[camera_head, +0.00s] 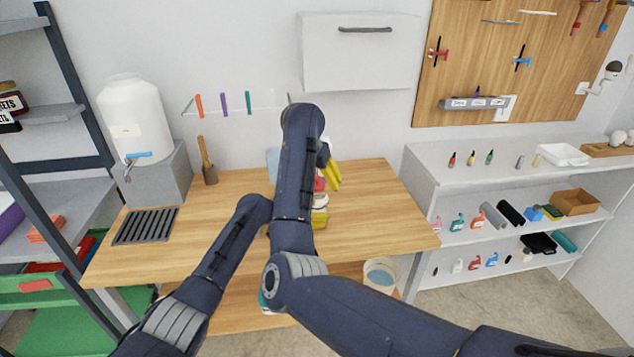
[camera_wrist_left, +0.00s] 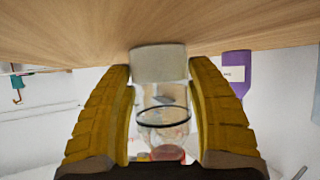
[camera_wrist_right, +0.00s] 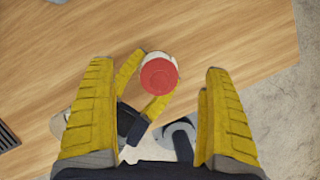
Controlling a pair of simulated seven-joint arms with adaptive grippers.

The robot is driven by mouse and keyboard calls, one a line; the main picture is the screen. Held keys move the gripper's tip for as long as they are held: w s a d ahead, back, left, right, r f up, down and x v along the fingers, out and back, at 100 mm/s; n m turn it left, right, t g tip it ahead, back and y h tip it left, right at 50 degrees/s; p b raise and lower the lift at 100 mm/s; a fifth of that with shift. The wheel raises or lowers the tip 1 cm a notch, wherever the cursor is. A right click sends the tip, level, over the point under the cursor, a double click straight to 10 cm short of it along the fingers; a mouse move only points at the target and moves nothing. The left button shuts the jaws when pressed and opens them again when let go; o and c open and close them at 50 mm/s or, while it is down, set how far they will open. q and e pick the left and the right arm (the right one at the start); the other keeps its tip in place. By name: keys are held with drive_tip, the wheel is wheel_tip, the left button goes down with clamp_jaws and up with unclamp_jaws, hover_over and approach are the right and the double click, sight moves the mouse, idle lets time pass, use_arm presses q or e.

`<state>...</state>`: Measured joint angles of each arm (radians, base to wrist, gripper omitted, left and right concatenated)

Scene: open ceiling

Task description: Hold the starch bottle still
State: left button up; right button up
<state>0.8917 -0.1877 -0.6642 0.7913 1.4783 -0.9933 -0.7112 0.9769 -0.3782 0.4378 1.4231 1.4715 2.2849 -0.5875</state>
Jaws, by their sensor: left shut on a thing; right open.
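The starch bottle (camera_head: 320,200), pale with a red cap, stands on the table behind my arms, partly hidden. In the left wrist view the bottle (camera_wrist_left: 160,64) looks clear with a pale lower part and a dark ring. My left gripper (camera_head: 320,219) is shut around it, with yellow fingers on both sides (camera_wrist_left: 162,75). In the right wrist view the red cap (camera_wrist_right: 159,76) is seen from above, between the spread fingers of my right gripper (camera_wrist_right: 160,72). The right gripper (camera_head: 331,170) is open and empty above the bottle; the cap's contact with it cannot be seen.
The wooden table (camera_head: 380,225) has free room at right. A large white jug (camera_head: 134,115) on a grey stand, a dark grate (camera_head: 146,226) and a wooden tool in a holder (camera_head: 208,165) are at left. A purple bottle (camera_wrist_left: 236,75) stands behind. A bucket (camera_head: 381,274) is below.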

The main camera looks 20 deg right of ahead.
drive_tip(key=shift+r, duration=2.25)
use_arm(q)
drive_tip(key=o, duration=0.9)
drive_tip(key=shift+a, duration=0.1)
